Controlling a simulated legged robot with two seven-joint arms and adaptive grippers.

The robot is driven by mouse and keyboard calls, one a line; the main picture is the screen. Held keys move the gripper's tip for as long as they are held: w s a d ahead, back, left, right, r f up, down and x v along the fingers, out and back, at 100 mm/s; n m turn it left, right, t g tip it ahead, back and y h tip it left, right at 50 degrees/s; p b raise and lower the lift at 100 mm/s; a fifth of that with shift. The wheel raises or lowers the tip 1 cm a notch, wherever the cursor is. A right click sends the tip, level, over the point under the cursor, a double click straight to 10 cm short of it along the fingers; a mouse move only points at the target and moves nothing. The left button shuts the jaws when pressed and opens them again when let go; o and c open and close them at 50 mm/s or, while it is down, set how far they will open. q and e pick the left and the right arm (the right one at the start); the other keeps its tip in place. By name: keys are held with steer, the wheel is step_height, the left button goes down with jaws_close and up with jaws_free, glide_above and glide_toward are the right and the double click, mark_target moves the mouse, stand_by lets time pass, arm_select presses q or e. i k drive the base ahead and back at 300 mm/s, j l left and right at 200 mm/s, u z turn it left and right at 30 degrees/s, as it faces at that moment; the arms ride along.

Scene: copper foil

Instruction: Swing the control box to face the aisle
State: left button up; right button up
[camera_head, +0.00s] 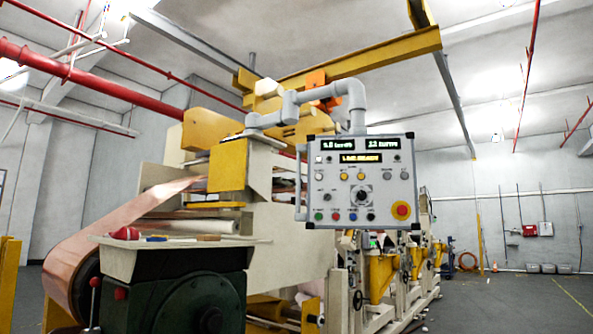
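The control box (342,216) is a light grey panel with dark corners, small displays, several coloured buttons, a central dial and a red stop button on a yellow base. It hangs in the middle of the view from a grey jointed arm (325,93) fixed to the machine. The panel's face is turned mostly towards me. A vertical grey handle (299,182) runs along its left side. Neither of my grippers shows in the head view.
A copper foil roll (65,268) and a dark green machine housing (196,305) stand at the lower left. A small table (143,260) holding tools stands before the machine. Open grey floor (520,308) lies to the right. Yellow beams (370,57) run overhead.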

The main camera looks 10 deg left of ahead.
mark_target(383, 199)
steer(key=i+l+u, duration=0.1)
steer(key=i+l, duration=0.3)
steer(key=l, duration=0.25)
steer(key=i+l+u, duration=0.15)
steer(key=l, duration=0.2)
steer(key=i+l+u, duration=0.1)
steer(key=i+l, duration=0.15)
steer(key=i+l+u, duration=0.1)
steer(key=l, duration=0.35)
steer(key=i+l, duration=0.25)
steer(key=l, duration=0.15)
steer(key=u, duration=0.05)
